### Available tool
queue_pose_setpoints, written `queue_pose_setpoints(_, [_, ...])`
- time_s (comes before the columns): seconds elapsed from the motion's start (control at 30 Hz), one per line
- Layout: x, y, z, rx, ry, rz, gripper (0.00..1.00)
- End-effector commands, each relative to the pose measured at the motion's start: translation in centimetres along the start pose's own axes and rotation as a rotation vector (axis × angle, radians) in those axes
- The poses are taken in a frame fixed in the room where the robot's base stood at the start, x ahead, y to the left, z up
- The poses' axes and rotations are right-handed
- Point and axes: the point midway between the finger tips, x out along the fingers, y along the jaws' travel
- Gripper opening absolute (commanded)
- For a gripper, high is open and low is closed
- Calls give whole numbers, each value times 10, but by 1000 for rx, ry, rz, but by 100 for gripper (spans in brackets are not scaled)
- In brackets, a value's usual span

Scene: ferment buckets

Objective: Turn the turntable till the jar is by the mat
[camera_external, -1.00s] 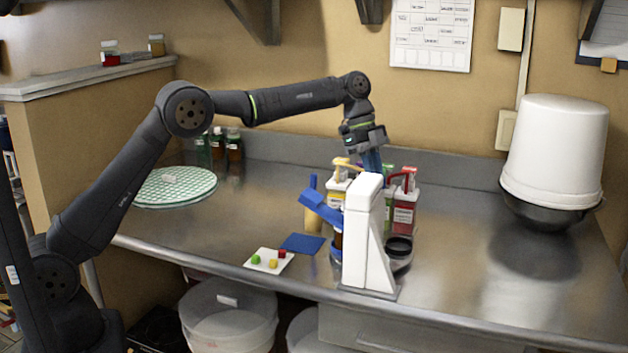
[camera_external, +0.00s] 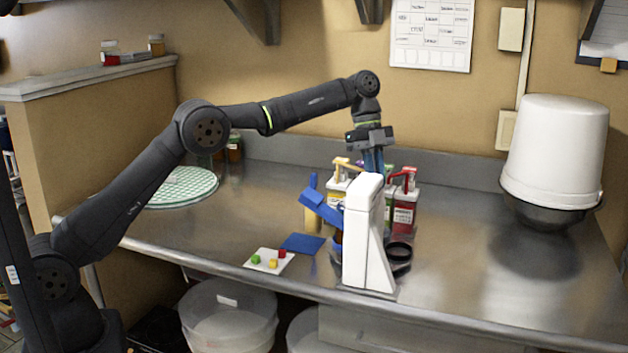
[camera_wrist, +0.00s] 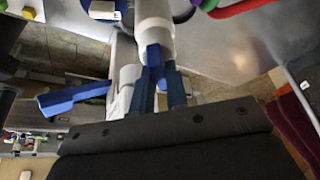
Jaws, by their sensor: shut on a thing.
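My gripper (camera_external: 374,162) points down just behind the top of a white post (camera_external: 362,235); its blue fingers also show in the wrist view (camera_wrist: 160,97). A flat blue mat (camera_external: 302,243) lies left of the post. The turntable is largely hidden behind the post and the items around it. A dark round ring (camera_external: 399,252) shows right of the post. An amber piece (camera_external: 338,238) shows partly at its left. I cannot tell which piece is the jar.
A blue angled piece (camera_external: 321,207) juts left. A white tile with small cubes (camera_external: 268,261) lies near the front edge. A white bucket (camera_external: 556,150) stands right. The right counter is mostly clear.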

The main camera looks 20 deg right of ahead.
Motion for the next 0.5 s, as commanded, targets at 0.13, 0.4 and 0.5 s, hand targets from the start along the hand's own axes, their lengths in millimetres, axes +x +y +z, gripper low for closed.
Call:
queue_pose_setpoints(0.13, [1, 0, 0, 6, -1, 5, 0])
queue_pose_setpoints(0.4, [1, 0, 0, 8, -1, 5, 0])
queue_pose_setpoints(0.5, [1, 0, 0, 7, -1, 5, 16])
